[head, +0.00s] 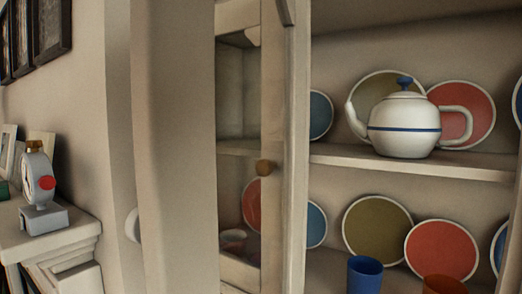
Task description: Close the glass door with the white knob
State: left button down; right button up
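A pale door or panel (178,150) stands close to me, left of centre, seen at a steep angle. A rounded white knob (133,226) shows at its left side, partly cut off by the panel. I cannot make out any glass in this panel. Right of it is a glass-paned door (285,120) with a brown knob (265,167). It looks angled out from the cabinet, and shelves and plates show through or beside its pane. Neither of my grippers is in view.
The open cabinet shelf (440,163) holds a white teapot (404,133) with a blue band and several plates. A blue cup (364,275) and an orange cup (444,285) stand below. A clock (40,178) sits on a ledge at left, under wall pictures.

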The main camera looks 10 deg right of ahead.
aim_at(175, 221)
jog(key=i+j+z, duration=0.15)
jog(key=z, duration=0.25)
jog(key=i+j+z, duration=0.1)
jog(key=j+z, duration=0.3)
jog(key=i+j+z, duration=0.1)
jog(key=j+z, duration=0.65)
